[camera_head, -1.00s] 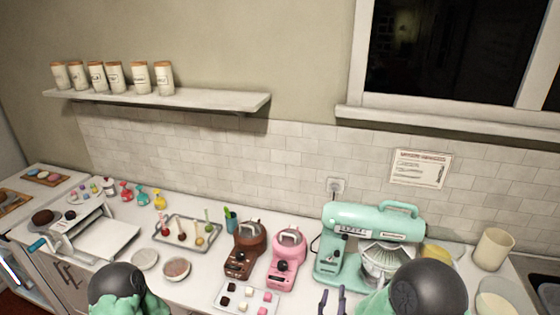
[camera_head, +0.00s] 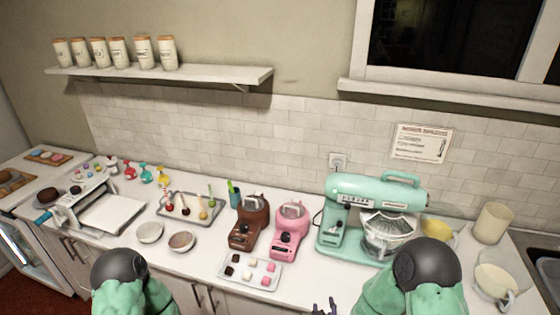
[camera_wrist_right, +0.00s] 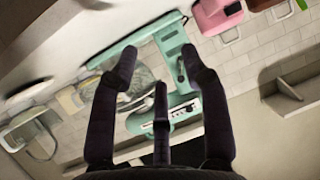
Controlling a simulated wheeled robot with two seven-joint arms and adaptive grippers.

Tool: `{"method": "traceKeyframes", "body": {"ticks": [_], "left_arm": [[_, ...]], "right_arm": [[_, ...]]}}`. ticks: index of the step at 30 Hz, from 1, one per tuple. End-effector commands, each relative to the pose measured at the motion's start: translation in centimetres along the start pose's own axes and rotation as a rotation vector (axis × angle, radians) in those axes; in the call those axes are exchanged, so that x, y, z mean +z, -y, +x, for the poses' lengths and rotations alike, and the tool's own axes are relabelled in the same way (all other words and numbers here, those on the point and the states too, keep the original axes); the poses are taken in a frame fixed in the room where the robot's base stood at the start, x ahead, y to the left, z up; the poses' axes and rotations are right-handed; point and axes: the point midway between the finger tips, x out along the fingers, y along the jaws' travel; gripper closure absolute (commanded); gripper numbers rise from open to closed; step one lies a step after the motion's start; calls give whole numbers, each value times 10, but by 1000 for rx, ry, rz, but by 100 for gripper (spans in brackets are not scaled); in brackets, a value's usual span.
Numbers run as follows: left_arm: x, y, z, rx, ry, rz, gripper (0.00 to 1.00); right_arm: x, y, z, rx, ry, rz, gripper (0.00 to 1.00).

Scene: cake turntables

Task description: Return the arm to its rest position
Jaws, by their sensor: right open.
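My right gripper (camera_head: 325,308) shows at the bottom edge of the head view, only its dark fingertips visible, below the pink machine and the mint mixer. In the right wrist view its dark fingers (camera_wrist_right: 160,80) are spread apart with nothing held between them. The upside-down-looking mint stand mixer (camera_wrist_right: 160,70) lies beyond them, apart from the fingers. My left gripper is out of view; only my left arm's upper part shows at the bottom left of the head view.
The counter holds a mint stand mixer (camera_head: 374,205), a pink machine (camera_head: 288,238), a brown machine (camera_head: 248,228), a tray of small cubes (camera_head: 250,271) and a tray of cake pops (camera_head: 190,209). Two bowls (camera_head: 150,232) stand left. Cream containers (camera_head: 493,223) stand right. The counter's front edge is near.

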Motion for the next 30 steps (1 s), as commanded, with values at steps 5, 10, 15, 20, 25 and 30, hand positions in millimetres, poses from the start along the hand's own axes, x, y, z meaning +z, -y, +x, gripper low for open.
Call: {"method": "traceKeyframes", "body": {"ticks": [5,10,15,20,25,30], "left_arm": [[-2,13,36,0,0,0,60],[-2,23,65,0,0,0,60],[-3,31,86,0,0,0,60],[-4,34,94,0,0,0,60],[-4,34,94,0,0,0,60],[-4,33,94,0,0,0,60]], "right_arm": [[119,9,22,-101,315,93,53],[226,17,12,-187,648,188,53],[301,21,-15,-241,923,255,53],[332,22,-35,-263,1066,282,53],[337,22,-42,-269,1101,287,53],[336,22,-41,-269,1099,286,53]]}}
